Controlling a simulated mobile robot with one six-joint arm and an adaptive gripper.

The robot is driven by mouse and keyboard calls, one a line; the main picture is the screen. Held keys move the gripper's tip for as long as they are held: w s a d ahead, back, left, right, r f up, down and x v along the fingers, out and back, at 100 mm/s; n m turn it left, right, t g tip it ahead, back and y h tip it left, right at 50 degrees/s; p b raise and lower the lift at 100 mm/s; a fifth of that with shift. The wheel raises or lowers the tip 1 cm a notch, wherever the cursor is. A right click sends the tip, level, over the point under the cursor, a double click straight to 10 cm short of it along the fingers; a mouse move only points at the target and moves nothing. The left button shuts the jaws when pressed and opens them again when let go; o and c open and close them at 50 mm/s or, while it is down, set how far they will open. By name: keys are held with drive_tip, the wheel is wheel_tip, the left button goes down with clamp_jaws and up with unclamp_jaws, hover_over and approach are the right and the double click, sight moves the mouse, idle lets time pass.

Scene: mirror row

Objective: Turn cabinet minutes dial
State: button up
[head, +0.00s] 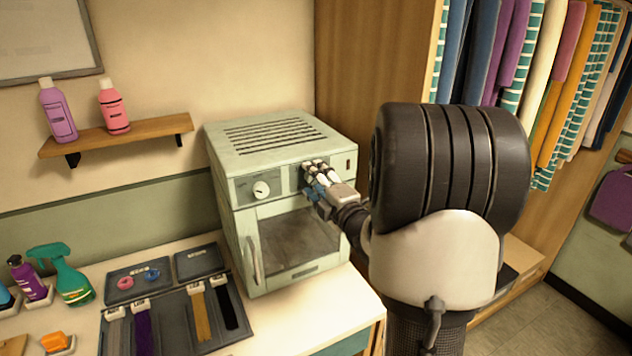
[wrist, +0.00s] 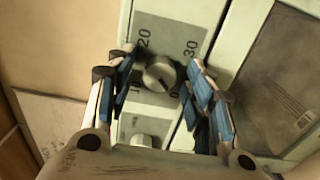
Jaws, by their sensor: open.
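The pale green cabinet (head: 240,170) stands on the counter against the wall. In the wrist view its minutes dial (wrist: 158,73) is a round pale knob, ringed by the figures 10, 20, 30 and a partly hidden 0. A dark mark on the knob seems to point toward the 0. My gripper (wrist: 160,70) is open, with its blue-padded fingers on either side of the dial. I cannot tell whether they touch it. In the head view my gripper (head: 322,178) is at the right of the control panel and hides this dial.
A second dial (head: 261,189) sits left on the panel; it also shows low in the wrist view (wrist: 142,140). The cabinet's door (head: 298,243) is below, with a handle (head: 252,262) at left. Dark trays (head: 205,312) lie left on the counter.

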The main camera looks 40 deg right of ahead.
drive_tip(key=c, duration=1.1)
drive_tip(key=shift+o, duration=0.2)
drive_tip(key=shift+m, duration=0.3)
